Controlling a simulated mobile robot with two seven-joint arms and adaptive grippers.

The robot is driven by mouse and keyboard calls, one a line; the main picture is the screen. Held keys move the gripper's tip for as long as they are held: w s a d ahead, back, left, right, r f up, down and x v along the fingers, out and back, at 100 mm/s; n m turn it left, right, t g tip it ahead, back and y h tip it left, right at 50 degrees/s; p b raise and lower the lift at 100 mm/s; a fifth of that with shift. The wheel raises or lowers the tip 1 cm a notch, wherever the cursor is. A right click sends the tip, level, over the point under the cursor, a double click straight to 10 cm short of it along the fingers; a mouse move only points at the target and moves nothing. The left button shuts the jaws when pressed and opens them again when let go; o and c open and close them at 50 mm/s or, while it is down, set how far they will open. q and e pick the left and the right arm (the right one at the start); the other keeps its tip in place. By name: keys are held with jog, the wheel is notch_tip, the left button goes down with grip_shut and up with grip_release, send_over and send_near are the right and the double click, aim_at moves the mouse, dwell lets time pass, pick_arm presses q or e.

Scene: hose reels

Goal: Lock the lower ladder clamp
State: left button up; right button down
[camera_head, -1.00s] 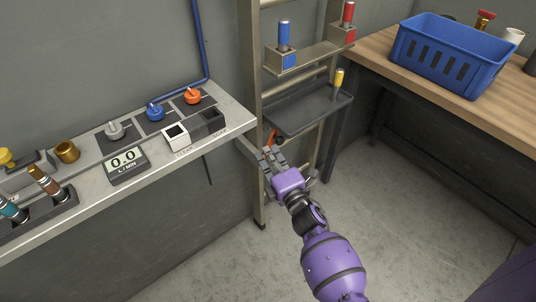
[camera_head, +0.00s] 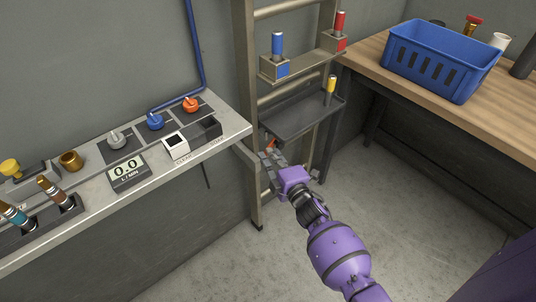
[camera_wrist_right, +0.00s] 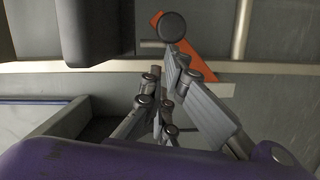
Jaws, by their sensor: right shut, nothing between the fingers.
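The ladder (camera_head: 252,130) stands against the wall, right of the counter. The lower clamp's orange lever (camera_head: 271,144) shows only in part, just above my right gripper (camera_head: 268,160) and below the dark tray. In the right wrist view the orange lever (camera_wrist_right: 198,44) lies slanted across a pale rail, with a round dark knob (camera_wrist_right: 172,27) at it. My right gripper (camera_wrist_right: 176,72) is shut and empty, its fingertips close to the knob and lever. I cannot tell whether they touch. My left gripper is not in view.
A dark tray (camera_head: 290,119) with a yellow-handled tool juts from the ladder above my gripper. A higher shelf (camera_head: 304,63) carries blue and red handles. The counter (camera_head: 232,123) with valves is at left, a wooden bench (camera_head: 400,72) with a blue crate (camera_head: 440,60) at right.

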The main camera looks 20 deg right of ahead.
aim_at(272, 144)
jog(key=d+m, duration=0.1)
jog(key=d+m+p, duration=0.1)
jog(key=w+d+f+m+g, duration=0.1)
jog(key=m, duration=0.1)
jog(key=shift+w+d+f+p, duration=0.1)
jog(key=shift+d+p, duration=0.05)
jog(key=shift+p, duration=0.2)
jog(key=shift+w+d+f+m+g+y+b, duration=0.15)
jog(key=shift+d+f+m+y, duration=0.1)
jog(key=shift+d+f+m, duration=0.3)
jog(key=shift+w+d+f+m+g+y+b, duration=0.15)
jog(key=shift+d+f+m+y, duration=0.15)
jog(key=shift+f+m, duration=0.3)
jog(key=shift+f, duration=0.1)
